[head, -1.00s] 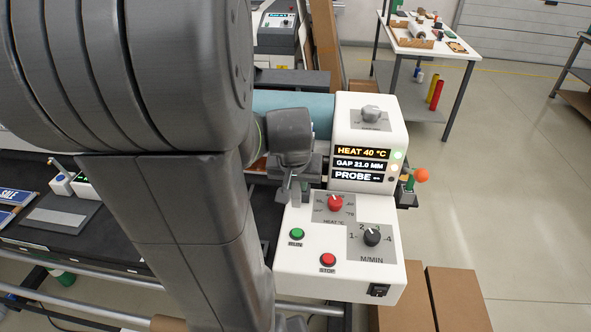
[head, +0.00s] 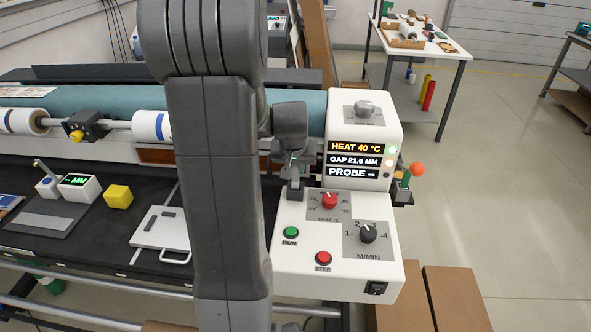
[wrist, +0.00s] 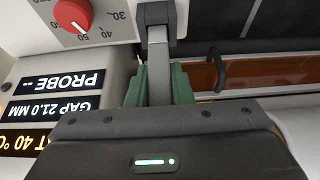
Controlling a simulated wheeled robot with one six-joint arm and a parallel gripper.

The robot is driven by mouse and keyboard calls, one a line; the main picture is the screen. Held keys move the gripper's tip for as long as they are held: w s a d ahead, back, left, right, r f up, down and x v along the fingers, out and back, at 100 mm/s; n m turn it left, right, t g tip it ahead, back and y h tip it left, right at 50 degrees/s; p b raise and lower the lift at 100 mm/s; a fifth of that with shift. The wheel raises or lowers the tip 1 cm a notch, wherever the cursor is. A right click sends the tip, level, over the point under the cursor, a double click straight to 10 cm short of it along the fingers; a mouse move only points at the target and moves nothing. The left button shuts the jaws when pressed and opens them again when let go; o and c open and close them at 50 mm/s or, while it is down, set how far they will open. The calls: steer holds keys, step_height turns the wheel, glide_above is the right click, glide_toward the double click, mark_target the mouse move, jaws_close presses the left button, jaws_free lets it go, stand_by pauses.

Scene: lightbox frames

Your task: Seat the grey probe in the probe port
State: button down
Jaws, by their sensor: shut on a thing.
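My gripper (wrist: 158,90) shows in the wrist view with green fingers shut on the grey probe (wrist: 159,68), a straight grey bar. The bar's far end meets or overlaps a darker grey bracket-like piece (wrist: 157,14) at the edge of the white control panel. I cannot tell whether this piece is the probe port or part of the probe, nor whether the probe is seated. In the head view my gripper (head: 293,165) is low at the panel's back left corner, partly hidden by my arm. The display (head: 354,171) reads "PROBE --".
The control panel (head: 315,253) has a red heat knob (head: 329,199), a black speed knob (head: 368,233) and run and stop buttons. A teal roller (head: 100,102) runs behind.

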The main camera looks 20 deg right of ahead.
steer(key=shift+w+f, duration=0.1)
steer(key=shift+f, duration=0.2)
steer(key=shift+f, duration=0.1)
steer(key=shift+f+b, duration=0.55)
steer(key=shift+b, duration=0.05)
steer(key=c, duration=1.3)
jaws_free()
steer(key=shift+r, duration=0.1)
